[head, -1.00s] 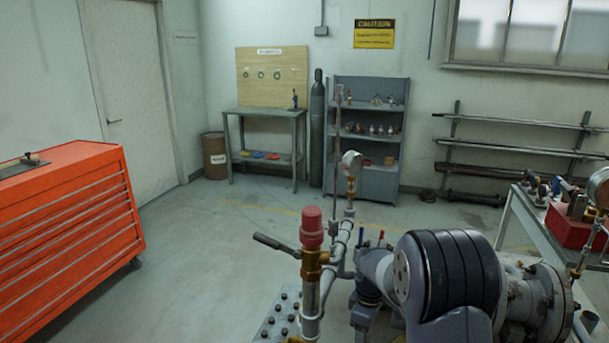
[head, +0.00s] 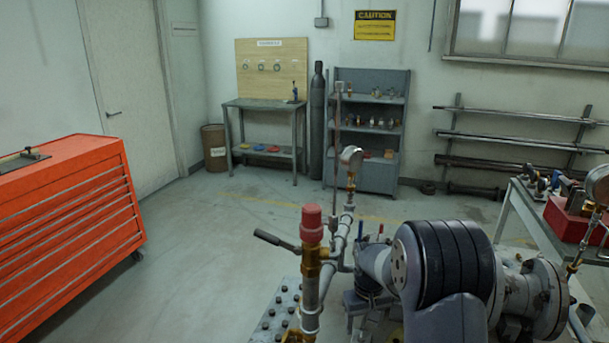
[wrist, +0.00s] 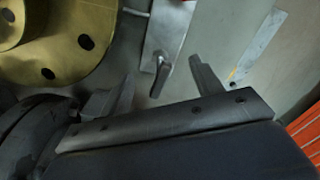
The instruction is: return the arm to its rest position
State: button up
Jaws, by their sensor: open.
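My gripper (wrist: 161,70) shows in the wrist view with its two dark fingers spread apart and nothing between them. A brass disc with bolt holes (wrist: 85,45) lies to the left of the fingers. A grey plate with a lever-like piece (wrist: 168,35) shows beyond the gap between them; I cannot tell how far away. In the head view my arm's grey links with a dark ribbed joint fill the lower right. The gripper cannot be made out there.
Close to my arm's left stands piping with a red-capped brass valve (head: 312,225) and a pressure gauge (head: 350,158). A flanged pipe (head: 545,298) is at its right, near a workbench (head: 530,215). An orange tool chest (head: 70,230) stands left. Open floor (head: 200,260) lies between.

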jog(key=m+p, duration=0.1)
jog(key=m, duration=0.5)
jog(key=shift+r+p, duration=0.1)
jog(key=shift+p, duration=0.2)
jog(key=shift+r+b, duration=0.3)
jog(key=shift+r, duration=2.1)
